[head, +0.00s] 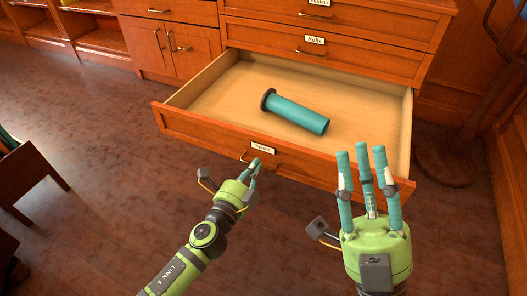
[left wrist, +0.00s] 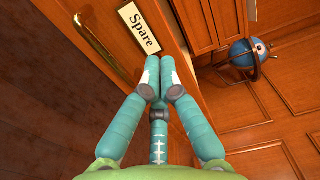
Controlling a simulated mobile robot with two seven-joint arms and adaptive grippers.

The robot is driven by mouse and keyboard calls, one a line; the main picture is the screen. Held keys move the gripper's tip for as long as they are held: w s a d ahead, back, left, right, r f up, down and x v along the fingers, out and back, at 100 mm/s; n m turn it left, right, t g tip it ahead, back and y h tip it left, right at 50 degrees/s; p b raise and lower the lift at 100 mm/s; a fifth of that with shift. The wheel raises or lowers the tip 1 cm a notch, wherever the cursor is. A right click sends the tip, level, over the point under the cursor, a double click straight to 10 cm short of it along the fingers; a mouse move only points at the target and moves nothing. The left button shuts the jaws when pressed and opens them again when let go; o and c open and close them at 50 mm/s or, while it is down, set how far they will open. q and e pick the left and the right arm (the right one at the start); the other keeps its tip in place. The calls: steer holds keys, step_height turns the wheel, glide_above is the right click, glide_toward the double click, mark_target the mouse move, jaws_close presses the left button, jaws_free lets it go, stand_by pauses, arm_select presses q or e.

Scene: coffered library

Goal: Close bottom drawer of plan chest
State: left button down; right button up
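The bottom drawer (head: 275,144) of the wooden plan chest (head: 270,30) is pulled well out, with a teal tube with a dark end (head: 295,112) lying inside. Its front carries a "Spare" label (left wrist: 138,28) and a brass handle (left wrist: 100,35), both clear in the left wrist view. My left gripper (head: 254,168) is at the drawer front, by the handle and label. In the left wrist view its fingertips (left wrist: 160,68) are together with nothing between them; I cannot tell whether they touch the wood. My right gripper (head: 361,152) is open and empty, its spread fingers overlapping the drawer's right front.
The drawers above, one labelled "Rolls" (head: 314,40), are shut. A cabinet (head: 172,45) stands left of them. A chair (head: 25,175) is at the left edge. A blue globe (left wrist: 243,53) stands on the right. The wooden floor (head: 100,120) left of the drawer is clear.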

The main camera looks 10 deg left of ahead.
mark_target(268, 144)
arm_select(q)
steer(key=b+x, duration=0.1)
steer(key=x, duration=0.5)
steer(key=shift+w, duration=0.25)
